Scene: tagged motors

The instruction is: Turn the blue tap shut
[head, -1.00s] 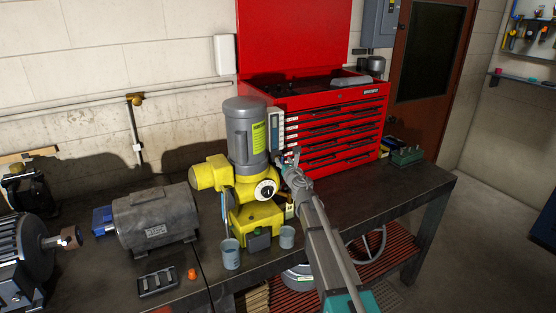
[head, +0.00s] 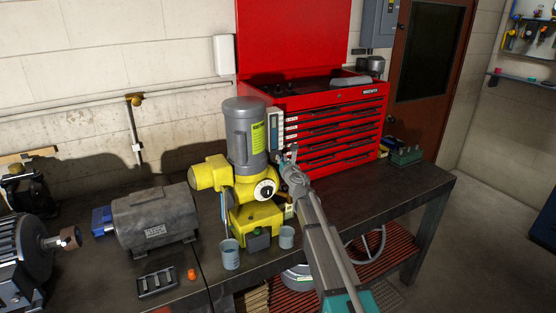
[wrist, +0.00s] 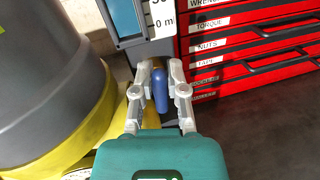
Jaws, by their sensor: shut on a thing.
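The blue tap (wrist: 160,88) sits below the foot of an upright gauge (wrist: 150,22) with a blue column and a white scale. My gripper (wrist: 161,68) has its two grey fingers on either side of the tap and is shut on it. A blue lever-like part lies toward the right finger. The exact contact is partly hidden by the fingers. In the head view my gripper (head: 288,157) reaches the gauge just right of the grey and yellow pump (head: 245,140), and the tap is largely hidden there.
A red tool chest (head: 335,125) stands close behind my gripper. A grey motor (head: 155,215) and two small cups (head: 230,254) are to the left and front.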

